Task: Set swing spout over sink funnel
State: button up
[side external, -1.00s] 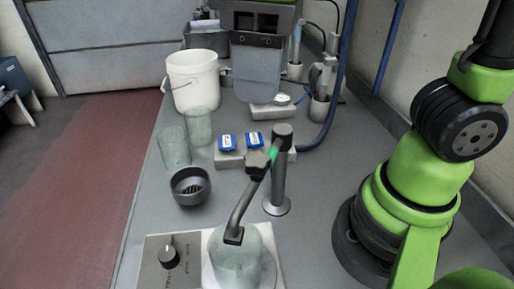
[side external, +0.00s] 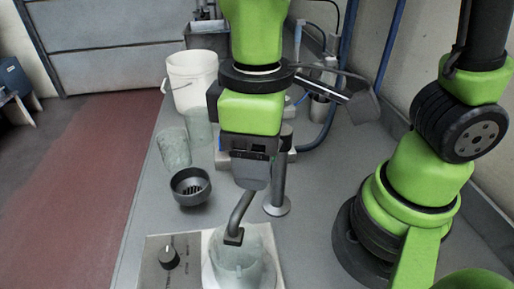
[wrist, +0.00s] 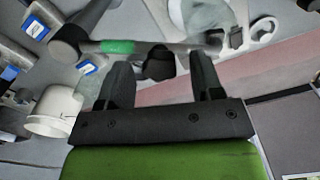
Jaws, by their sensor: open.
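The swing spout (side external: 243,210) is a bent grey tube on a post (side external: 278,190); its dark tip hangs over a clear beaker (side external: 238,262) on the hotplate. The sink funnel (side external: 190,187), a dark round cup with a slotted bottom, stands left of the spout. My gripper (side external: 248,180) points down at the spout's upper arm and hides its knob in the side view. In the wrist view my gripper (wrist: 161,62) is open, with the dark knob (wrist: 158,63) between its fingers; contact cannot be told. The spout's green band (wrist: 117,46) shows beside the left finger.
Two clear beakers (side external: 174,148) and a white bucket (side external: 191,80) stand behind the funnel. The hotplate (side external: 158,262) with its dial is in front. Blue-labelled items (wrist: 37,28) lie near the post in the wrist view. The bench right of the post is clear up to my base.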

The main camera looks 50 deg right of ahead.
grip_shut()
jog(key=shift+w, duration=0.15)
jog(key=w+d+m, duration=0.4)
jog(key=w+m, duration=0.7)
jog(key=m, duration=0.3)
jog(key=shift+d+m, duration=0.3)
jog(key=shift+d, duration=0.05)
jog(key=shift+w+d, duration=0.1)
jog(key=shift+w, duration=0.05)
dwell(0.6)
grip_release()
